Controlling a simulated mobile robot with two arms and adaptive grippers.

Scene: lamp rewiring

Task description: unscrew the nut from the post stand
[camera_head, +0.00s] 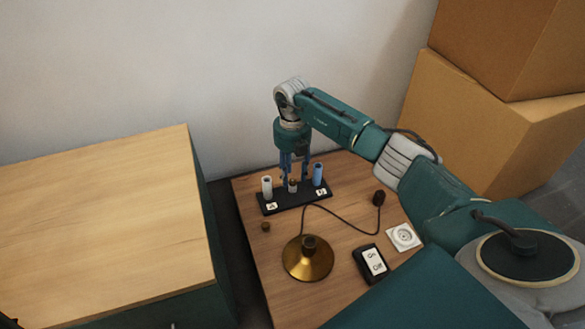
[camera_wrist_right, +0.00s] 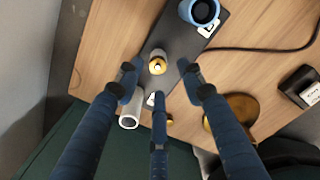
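The black post stand (camera_head: 290,199) sits on the small wooden table, with a white post (camera_head: 267,188) at its left, a short middle post (camera_head: 292,187) and a blue post (camera_head: 318,175) at its right. In the wrist view, a brass nut (camera_wrist_right: 157,66) sits on top of the middle post. My right gripper (camera_head: 293,171) points down above the middle post. In the wrist view its three fingers (camera_wrist_right: 158,82) are spread apart, with no contact on the nut visible. My left gripper is not in view.
A brass lamp base (camera_head: 308,262) with a cord stands in front. A switch (camera_head: 371,263), a white socket (camera_head: 403,237), a dark plug (camera_head: 379,198) and a small brown piece (camera_head: 265,227) lie on the table (camera_head: 255,262). Cardboard boxes (camera_head: 470,120) stand at right, a cabinet (camera_head: 105,220) at left.

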